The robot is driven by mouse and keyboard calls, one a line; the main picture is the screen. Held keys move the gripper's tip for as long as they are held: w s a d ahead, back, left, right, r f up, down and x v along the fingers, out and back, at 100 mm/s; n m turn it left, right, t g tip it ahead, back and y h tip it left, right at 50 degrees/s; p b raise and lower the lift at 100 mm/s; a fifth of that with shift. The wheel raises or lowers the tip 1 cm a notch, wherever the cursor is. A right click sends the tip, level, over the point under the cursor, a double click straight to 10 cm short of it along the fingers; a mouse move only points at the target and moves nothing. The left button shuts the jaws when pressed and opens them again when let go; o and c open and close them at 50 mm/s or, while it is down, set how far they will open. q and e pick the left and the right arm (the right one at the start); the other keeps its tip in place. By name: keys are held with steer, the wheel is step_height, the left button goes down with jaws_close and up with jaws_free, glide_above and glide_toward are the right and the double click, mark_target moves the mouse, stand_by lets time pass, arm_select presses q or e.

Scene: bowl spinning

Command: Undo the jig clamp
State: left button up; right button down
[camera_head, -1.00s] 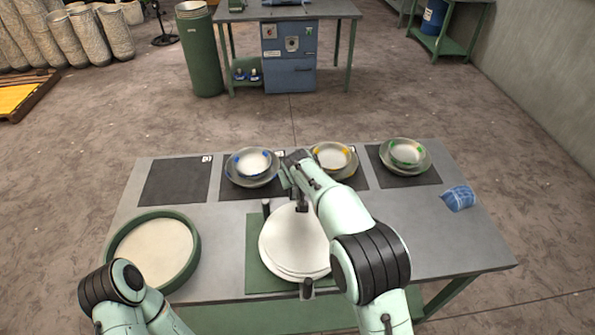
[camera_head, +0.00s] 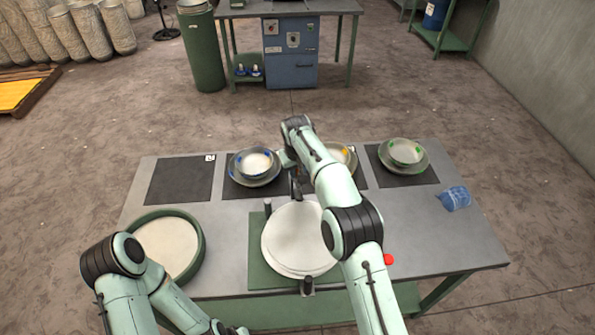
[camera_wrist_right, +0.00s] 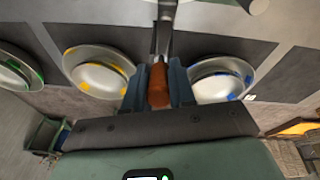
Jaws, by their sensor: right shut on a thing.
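The jig is a green base plate (camera_head: 258,273) on the table with a round white disc (camera_head: 298,240) on it. Dark posts stand at the disc's edge, at the left (camera_head: 268,208) and front (camera_head: 307,286). In the right wrist view, the fingers of my right gripper (camera_wrist_right: 158,88) are shut on the clamp's orange-brown handle (camera_wrist_right: 159,92). A grey metal bar (camera_wrist_right: 166,35) runs from the handle toward the top of that view. In the head view, the right gripper is behind the disc, and my arm hides most of the clamp. My left arm is at lower left, its fingers out of sight.
Blue-marked bowl (camera_head: 254,162), yellow-marked bowl (camera_head: 340,155) and green-marked bowl (camera_head: 405,152) stand on dark mats at the back. A green-rimmed round tray (camera_head: 201,240) is at left. A blue crumpled cloth (camera_head: 455,198) lies at right. A red knob (camera_head: 388,259) shows beside my right arm.

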steer(key=shift+w+r+g, duration=0.2)
steer(key=shift+w+g, duration=0.1)
stand_by(0.5)
